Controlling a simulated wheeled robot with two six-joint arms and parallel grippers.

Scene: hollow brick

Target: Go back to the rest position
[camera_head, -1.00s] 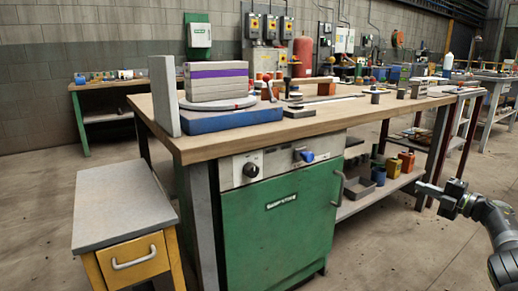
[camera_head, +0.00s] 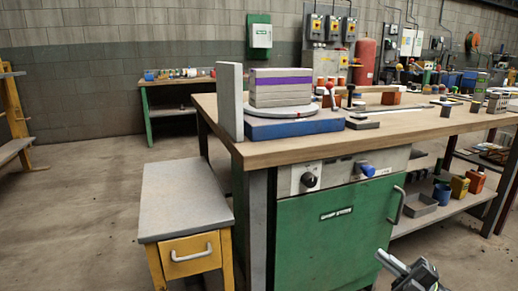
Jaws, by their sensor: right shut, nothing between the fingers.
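My right gripper (camera_head: 389,262) shows at the bottom right of the head view, in front of the green cabinet (camera_head: 330,240). Its fingers are together and nothing is between them. It is apart from the workbench and below the bench top. My left gripper is not in the head view. On the bench top (camera_head: 285,152), a grey block stack with a purple band (camera_head: 280,83) sits on a round plate (camera_head: 281,111) over a blue base (camera_head: 294,127). A grey slab (camera_head: 230,100) stands upright just left of the stack.
A low side table with a yellow drawer (camera_head: 190,255) stands left of the bench. A shelf under the bench (camera_head: 440,216) holds a grey tray (camera_head: 420,205) and small containers. Loose tools and blocks lie on the bench's right half. The floor at the left is clear.

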